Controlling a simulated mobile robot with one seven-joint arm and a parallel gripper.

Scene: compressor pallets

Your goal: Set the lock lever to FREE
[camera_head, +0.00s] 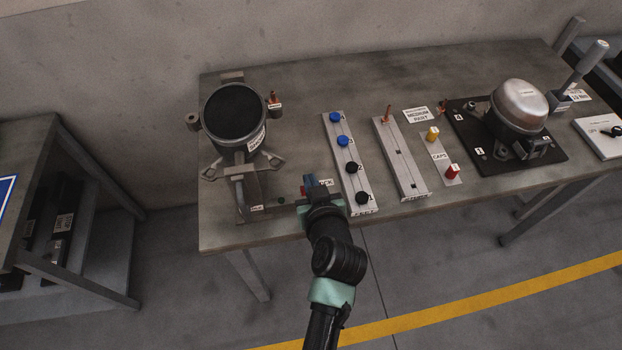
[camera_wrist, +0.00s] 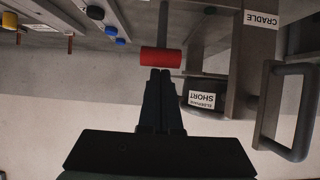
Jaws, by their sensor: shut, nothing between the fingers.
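The lock lever shows in the wrist view as a red cylindrical grip (camera_wrist: 160,61) lying crosswise on a thin grey rod (camera_wrist: 163,20). My gripper (camera_wrist: 160,72) is shut with nothing between its fingers. Its fingertips lie right at the red grip's edge in the picture; I cannot tell whether they touch it. In the head view my gripper (camera_head: 309,183) is at the table's front edge, beside a partly covered label (camera_head: 326,182) ending in "CK". It hides most of the lever there. No FREE marking is readable, so the lever's setting cannot be told.
A dark-topped compressor cradle (camera_head: 235,143) stands to the left of my gripper. A rail with blue and black knobs (camera_head: 349,170) is close on the right. Farther right are a second rail (camera_head: 401,160), a caps strip (camera_head: 440,160) and a silver compressor (camera_head: 519,105).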

